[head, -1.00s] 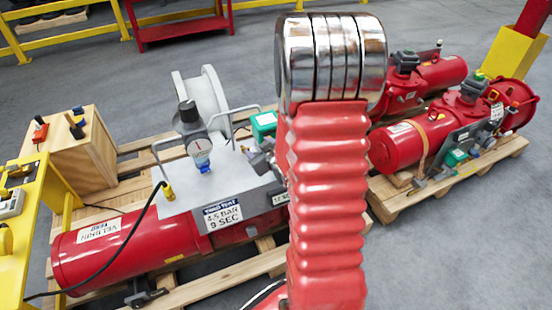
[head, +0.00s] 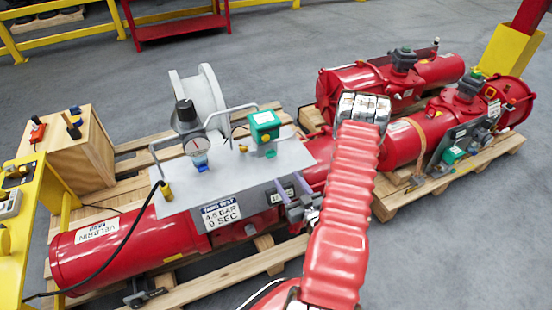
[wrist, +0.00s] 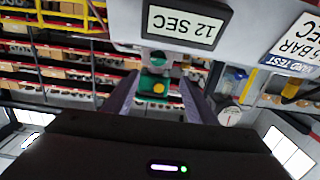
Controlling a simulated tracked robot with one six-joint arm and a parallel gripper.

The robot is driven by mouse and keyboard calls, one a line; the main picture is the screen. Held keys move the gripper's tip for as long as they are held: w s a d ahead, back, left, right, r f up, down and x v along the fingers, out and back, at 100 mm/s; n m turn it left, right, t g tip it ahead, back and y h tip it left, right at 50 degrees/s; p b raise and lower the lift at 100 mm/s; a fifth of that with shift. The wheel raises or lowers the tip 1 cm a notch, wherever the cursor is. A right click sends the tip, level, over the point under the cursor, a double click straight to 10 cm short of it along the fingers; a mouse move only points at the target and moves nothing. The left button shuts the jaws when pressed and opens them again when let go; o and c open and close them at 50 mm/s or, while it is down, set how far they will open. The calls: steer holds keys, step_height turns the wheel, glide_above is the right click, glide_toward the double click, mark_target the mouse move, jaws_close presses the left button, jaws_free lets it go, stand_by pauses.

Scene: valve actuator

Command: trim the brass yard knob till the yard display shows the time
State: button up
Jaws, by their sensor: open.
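A green box (head: 264,124) stands on top of the grey panel (head: 232,172). In the wrist view, which is upside down, the green box (wrist: 154,86) carries a round brass-yellow knob (wrist: 159,88). My gripper (head: 292,190) is open and empty, in front of the panel and lower than the green box. In the wrist view its fingers (wrist: 158,97) frame the knob in line of sight; contact is not visible. The display (wrist: 182,24) reads 12 SEC; in the head view it (head: 275,197) is partly hidden. The test sign (head: 221,213) reads 4.5 BAR, 9 SEC.
A gauge (head: 197,146) and grey handles stand left of the green box. A black cable (head: 130,225) runs to the yellow stand (head: 22,225). More red actuators (head: 432,140) lie on a pallet at right. Grey floor is open in front.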

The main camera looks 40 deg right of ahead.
mark_target(273, 156)
steer(key=shift+s+f, duration=0.2)
steer(key=shift+s, duration=0.35)
steer(key=shift+w, duration=0.2)
steer(key=x, duration=1.3)
steer(key=shift+w+d+r, duration=0.2)
steer(key=shift+w+d, duration=0.05)
steer(key=shift+c, duration=0.4)
steer(key=c, duration=1)
